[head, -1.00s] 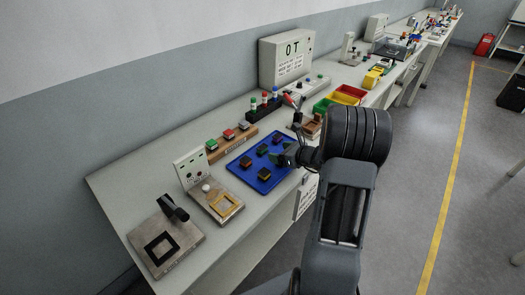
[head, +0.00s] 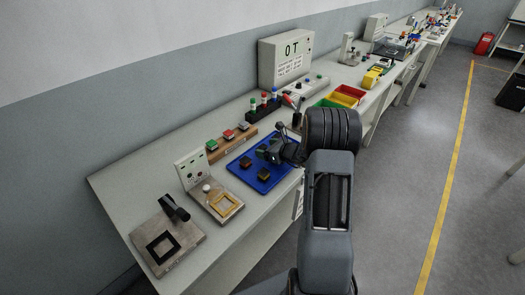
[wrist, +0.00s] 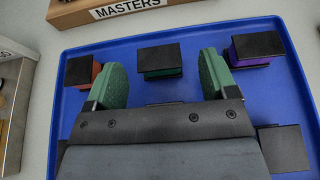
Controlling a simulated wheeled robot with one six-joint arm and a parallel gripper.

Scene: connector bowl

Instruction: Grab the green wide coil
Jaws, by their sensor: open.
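The green coil (wrist: 160,72) has a black top and sits on the blue tray (wrist: 215,32) in the wrist view, near the tray's far edge. My gripper (wrist: 163,75) is open, with one green-padded finger on each side in front of the green coil. The coil appears between the fingertips but slightly beyond them; I see no contact. In the head view my gripper (head: 265,152) is over the blue tray (head: 277,180) and hides the coils at its far part.
An orange-red coil (wrist: 80,70) is left of the green one, a purple coil (wrist: 255,48) right. A black-topped coil (wrist: 283,147) lies nearer at the right. A wooden MASTERS rack (wrist: 100,8) stands just beyond the tray.

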